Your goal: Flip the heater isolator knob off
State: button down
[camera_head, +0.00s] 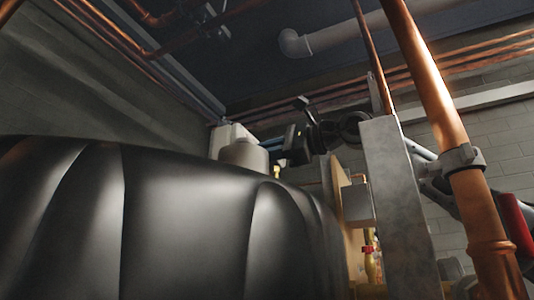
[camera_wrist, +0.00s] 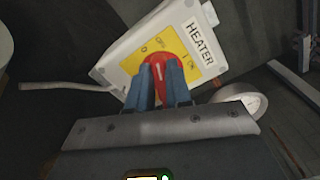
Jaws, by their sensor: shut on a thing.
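The heater isolator is a white box (camera_wrist: 132,50) with a yellow plate (camera_wrist: 188,48) and a "HEATER" label (camera_wrist: 198,43). Its red round knob (camera_wrist: 158,64) sits on the yellow plate, between the OFF and ON markings. My gripper (camera_wrist: 160,72) is shut on the red knob, with a blue-grey finger on either side of it. The fingers hide the knob's lower part. In the head view my gripper (camera_head: 297,142) is at the end of my dark arm, behind the grey metal post; the knob cannot be made out there.
A large black ribbed tank (camera_head: 180,225) fills the lower left of the head view. A grey metal post (camera_head: 392,200) and a thick copper pipe (camera_head: 430,85) stand at the right.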

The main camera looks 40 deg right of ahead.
jog(key=n, duration=0.4)
jog(key=shift+a+f+n, duration=0.1)
jog(key=shift+f+n, duration=0.25)
jog(key=shift+n, duration=0.05)
dwell(0.4)
jog(key=c, duration=1)
grip_release()
jog(key=shift+c, duration=0.2)
jog(key=b+v, duration=0.2)
jog(key=v, duration=0.6)
